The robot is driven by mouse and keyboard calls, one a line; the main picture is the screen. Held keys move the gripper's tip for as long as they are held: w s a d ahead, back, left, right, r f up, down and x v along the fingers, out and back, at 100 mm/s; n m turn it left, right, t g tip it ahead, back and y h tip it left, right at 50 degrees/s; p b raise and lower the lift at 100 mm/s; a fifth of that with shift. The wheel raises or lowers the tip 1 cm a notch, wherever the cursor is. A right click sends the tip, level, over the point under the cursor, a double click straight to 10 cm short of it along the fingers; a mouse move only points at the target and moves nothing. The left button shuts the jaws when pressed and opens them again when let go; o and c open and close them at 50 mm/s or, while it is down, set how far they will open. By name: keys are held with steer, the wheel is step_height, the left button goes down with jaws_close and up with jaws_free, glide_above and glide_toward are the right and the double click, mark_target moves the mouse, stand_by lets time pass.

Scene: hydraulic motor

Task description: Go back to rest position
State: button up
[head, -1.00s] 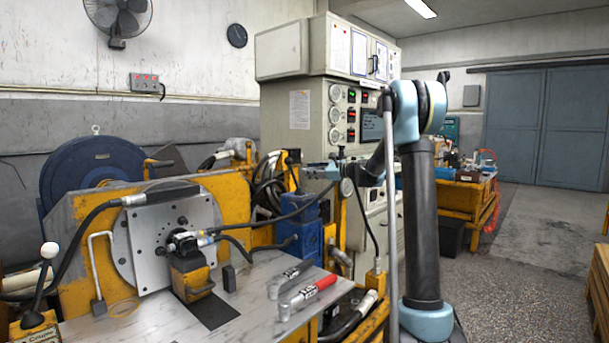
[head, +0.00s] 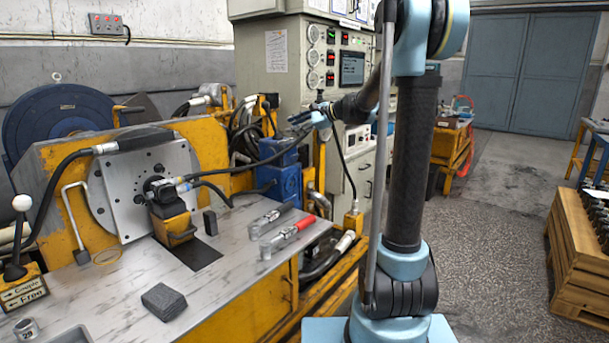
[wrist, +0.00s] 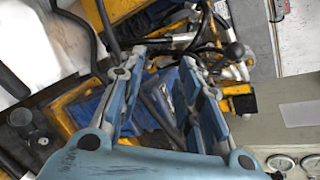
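My gripper (head: 300,117) is in the air in front of the grey control cabinet, past the far end of the metal bench, with my blue and black arm reaching to it from the right. In the wrist view my gripper (wrist: 162,60) has its two blue fingers spread apart, and nothing is held between them. Beyond the fingers lie hoses, yellow metal parts and blue parts.
The metal bench (head: 120,275) carries a motor fixture (head: 172,205), a dark block (head: 163,301) and a red-handled tool (head: 288,238). The control cabinet (head: 285,75) stands behind. A wooden crate (head: 578,255) is at the right. Open floor (head: 480,230) lies between.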

steer(key=s+d+f+n+g+h, duration=0.1)
steer(key=s+d+f+n+h, duration=0.3)
steer(key=s, duration=1.1)
steer(key=s+d+f+n+g+h, duration=0.1)
steer(key=s+d+f+n+h, duration=0.3)
steer(key=s+d+f, duration=0.7)
steer(key=s+d+f+n+g+h, duration=0.1)
steer(key=s+d+f+n+h, duration=0.3)
steer(key=s, duration=1.5)
steer(key=d+f+n, duration=0.1)
steer(key=d+f, duration=0.2)
steer(key=f, duration=0.4)
steer(key=shift+d+f+n+g, duration=0.35)
steer(key=shift+d+n+g, duration=0.05)
steer(key=shift+w, duration=0.1)
steer(key=shift+w+f, duration=0.2)
steer(key=shift+w, duration=0.2)
